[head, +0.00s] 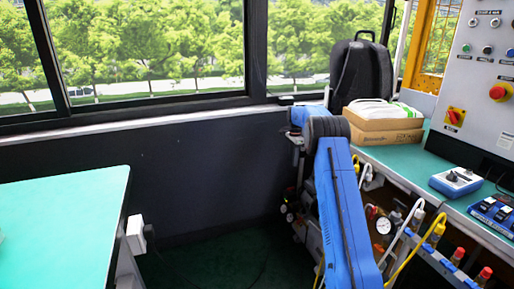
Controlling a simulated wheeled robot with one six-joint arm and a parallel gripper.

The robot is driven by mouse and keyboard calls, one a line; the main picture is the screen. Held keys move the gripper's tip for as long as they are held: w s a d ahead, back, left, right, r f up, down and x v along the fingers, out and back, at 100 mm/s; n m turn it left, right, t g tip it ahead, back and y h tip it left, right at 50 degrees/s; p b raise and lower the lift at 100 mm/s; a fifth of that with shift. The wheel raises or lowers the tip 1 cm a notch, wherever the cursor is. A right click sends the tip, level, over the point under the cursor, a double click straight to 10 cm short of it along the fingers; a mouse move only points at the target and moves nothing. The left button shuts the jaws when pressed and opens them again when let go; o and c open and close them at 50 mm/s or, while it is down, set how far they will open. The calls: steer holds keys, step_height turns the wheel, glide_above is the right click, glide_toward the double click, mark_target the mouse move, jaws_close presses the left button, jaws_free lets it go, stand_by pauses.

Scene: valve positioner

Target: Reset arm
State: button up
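My blue arm (345,215) rises from the bottom of the head view to a dark ribbed joint, with a further short blue part (302,114) just behind and left of it. I cannot make out my gripper; it is out of view or hidden behind the arm. Valve equipment with a round white pressure gauge (383,225), hoses and fittings stands just right of the arm. The arm hides part of it.
A green-topped table (60,225) stands at left. At right, a green bench carries a cardboard box (385,137), a black backpack (361,75), a blue-grey device (456,181) and a control panel (485,75). A dark wall under windows closes the back. The floor between shows free room.

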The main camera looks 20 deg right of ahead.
steer(key=s+a+r+n+t, duration=0.1)
steer(key=s+a+r+n, duration=0.1)
steer(key=s+a+r, duration=0.55)
steer(key=s+a+r+n, duration=0.25)
steer(key=s+r, duration=0.25)
steer(key=r, duration=0.5)
steer(key=s+a+r+n+t, duration=0.15)
steer(key=s+a+r, duration=0.3)
steer(key=s, duration=0.45)
steer(key=s+a+r+n, duration=0.3)
steer(key=s+a+r, duration=0.15)
steer(key=s, duration=0.55)
steer(key=s+a+n, duration=0.2)
steer(key=s+a, duration=0.1)
steer(key=s, duration=0.6)
steer(key=s+a+n, duration=0.2)
steer(key=s, duration=0.7)
steer(key=s+a+f+n, duration=0.1)
steer(key=s+f, duration=0.2)
steer(key=s, duration=0.3)
steer(key=s+a+f+n+t, duration=0.1)
steer(key=s+f+n, duration=0.1)
steer(key=s, duration=0.4)
steer(key=s+a+f+n+t, duration=0.1)
steer(key=s+f, duration=0.3)
steer(key=s, duration=0.3)
steer(key=shift+a+f+n, duration=0.25)
steer(key=shift+f+n, duration=0.15)
